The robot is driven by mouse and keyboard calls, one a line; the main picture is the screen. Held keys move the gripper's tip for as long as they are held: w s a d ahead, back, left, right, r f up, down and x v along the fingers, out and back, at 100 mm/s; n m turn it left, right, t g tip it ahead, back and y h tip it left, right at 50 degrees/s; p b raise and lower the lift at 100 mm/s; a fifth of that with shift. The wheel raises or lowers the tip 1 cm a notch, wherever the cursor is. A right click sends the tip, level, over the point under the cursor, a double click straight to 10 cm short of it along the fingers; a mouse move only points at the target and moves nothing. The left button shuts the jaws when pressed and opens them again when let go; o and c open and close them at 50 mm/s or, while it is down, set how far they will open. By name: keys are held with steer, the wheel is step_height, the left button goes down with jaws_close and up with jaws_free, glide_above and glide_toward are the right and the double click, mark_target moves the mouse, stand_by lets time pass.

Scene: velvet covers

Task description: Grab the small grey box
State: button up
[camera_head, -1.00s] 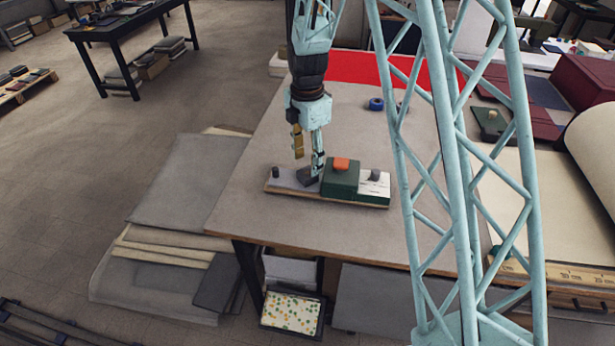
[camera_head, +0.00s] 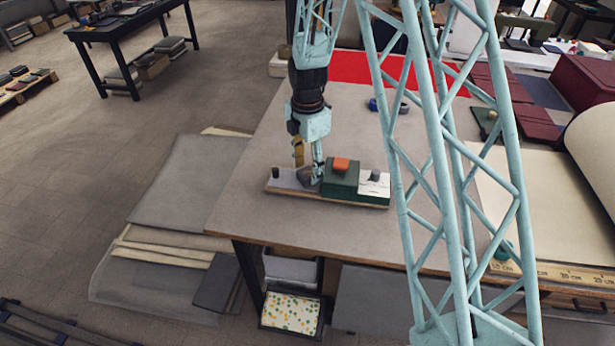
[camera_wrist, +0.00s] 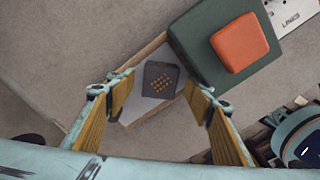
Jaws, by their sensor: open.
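The small grey box (camera_wrist: 160,79), dark with a patch of tan dots on its face, sits on the grey section of a wooden-edged board. In the head view the box (camera_head: 304,175) is partly hidden by a finger. My gripper (camera_head: 308,171) points down over it. In the wrist view my gripper (camera_wrist: 159,90) is open, with its ribbed yellow-brown finger pads on either side of the box. Gaps show between the pads and the box.
A larger green box (camera_head: 341,178) with an orange block (camera_head: 341,164) on top stands close to the right of the grey box. A small dark knob (camera_head: 276,172) is at the board's left end. A blue roll (camera_head: 373,105) lies farther back. The table's left part is clear.

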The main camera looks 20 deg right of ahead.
mark_target(307, 172)
steer(key=shift+f, duration=1.1)
steer(key=c, duration=1)
steer(key=shift+r, duration=0.2)
steer(key=shift+r, duration=4.8)
